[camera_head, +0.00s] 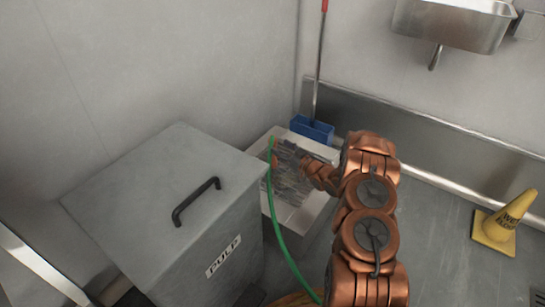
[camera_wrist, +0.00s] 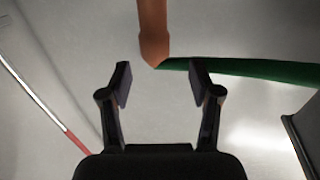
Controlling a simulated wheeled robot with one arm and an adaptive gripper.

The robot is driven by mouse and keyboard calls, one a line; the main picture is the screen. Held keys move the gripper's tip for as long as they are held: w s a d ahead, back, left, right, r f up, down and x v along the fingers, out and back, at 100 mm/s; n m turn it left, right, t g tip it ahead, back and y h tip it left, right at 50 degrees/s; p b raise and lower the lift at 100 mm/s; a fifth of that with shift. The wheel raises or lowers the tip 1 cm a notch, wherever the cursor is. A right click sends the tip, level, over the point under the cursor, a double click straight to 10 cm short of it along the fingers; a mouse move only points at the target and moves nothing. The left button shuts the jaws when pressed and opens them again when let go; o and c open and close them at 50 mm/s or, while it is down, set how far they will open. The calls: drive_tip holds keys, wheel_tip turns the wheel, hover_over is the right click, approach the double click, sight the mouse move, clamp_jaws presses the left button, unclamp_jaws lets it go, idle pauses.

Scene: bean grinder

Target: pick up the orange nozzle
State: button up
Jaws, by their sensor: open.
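The orange nozzle (camera_wrist: 153,32) hangs in from the top of the wrist view, its lower tip just ahead of the gap between my fingers. A green hose (camera_wrist: 245,69) runs to the right from near that tip. My gripper (camera_wrist: 162,84) is open and empty, one finger on each side below the nozzle, not touching it. In the head view a small orange part of the nozzle (camera_head: 274,159) shows beside the top of the green hose (camera_head: 272,205). My arm's end reaches toward it from the right; its fingers are hard to make out there.
A grey metal bin (camera_head: 225,248) marked PULP stands left of the hose. A pale floor basin (camera_head: 322,152) lies below my arm's end, with a blue box (camera_head: 312,129) and red-tipped pole (camera_head: 318,65) behind. A yellow cone (camera_head: 499,232) stands right. A steel sink (camera_head: 458,24) is on the wall.

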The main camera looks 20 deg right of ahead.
sight(275, 142)
drive_tip(key=shift+d+b+x, duration=0.1)
drive_tip(key=shift+b+x, duration=0.7)
drive_tip(key=shift+x, duration=0.7)
drive_tip(key=shift+d+b+x, duration=0.15)
drive_tip(key=shift+b+x, duration=0.65)
drive_tip(key=shift+x, duration=0.75)
drive_tip(key=shift+w, duration=0.1)
clamp_jaws()
